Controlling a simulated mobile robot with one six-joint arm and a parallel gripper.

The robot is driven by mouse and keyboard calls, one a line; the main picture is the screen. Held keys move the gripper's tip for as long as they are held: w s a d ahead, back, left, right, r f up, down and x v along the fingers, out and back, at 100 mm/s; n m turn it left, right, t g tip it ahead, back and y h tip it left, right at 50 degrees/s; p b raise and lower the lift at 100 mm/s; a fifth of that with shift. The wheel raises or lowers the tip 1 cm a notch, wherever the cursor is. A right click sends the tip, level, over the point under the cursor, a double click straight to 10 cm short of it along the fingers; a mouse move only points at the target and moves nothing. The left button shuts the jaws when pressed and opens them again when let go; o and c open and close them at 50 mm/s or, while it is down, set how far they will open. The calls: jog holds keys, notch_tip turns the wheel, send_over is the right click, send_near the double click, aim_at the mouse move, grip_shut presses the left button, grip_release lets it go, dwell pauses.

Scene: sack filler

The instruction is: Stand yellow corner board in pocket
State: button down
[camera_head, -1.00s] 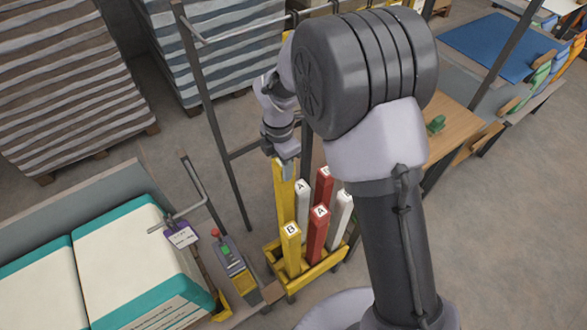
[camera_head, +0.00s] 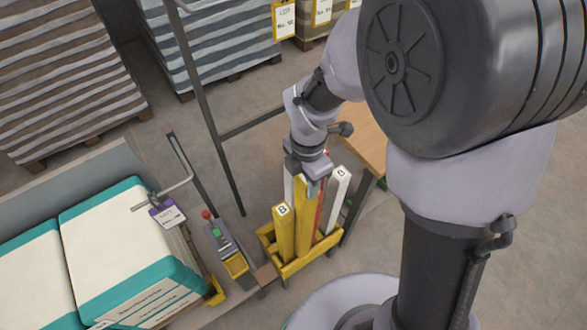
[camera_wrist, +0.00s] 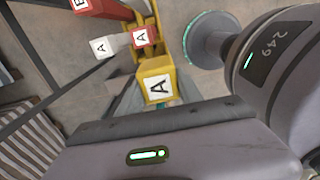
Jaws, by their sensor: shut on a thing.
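My gripper (camera_head: 311,180) is shut on a tall yellow corner board (camera_head: 302,210) near its top and points down at the yellow rack (camera_head: 318,256). The held board looks nearly upright, and its lower end is hidden, so I cannot tell whether it is in a pocket. In the wrist view its top (camera_wrist: 157,82) shows a label A, close beyond the gripper body. A yellow board marked B (camera_head: 283,232) stands in the rack to its left. A white board (camera_head: 337,195) and a partly hidden red board (camera_head: 319,212) stand to its right.
A dark metal frame (camera_head: 208,100) rises behind the rack. A control box (camera_head: 224,240) with a red button and stacked white-and-teal sacks (camera_head: 120,250) are at left. A wooden table (camera_head: 362,135) is behind on the right. Striped pallet stacks (camera_head: 60,80) stand at the back.

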jog(key=s+d+b, duration=0.8)
jog(key=s, duration=0.4)
jog(key=shift+s+d, duration=0.25)
jog(key=shift+s, duration=0.1)
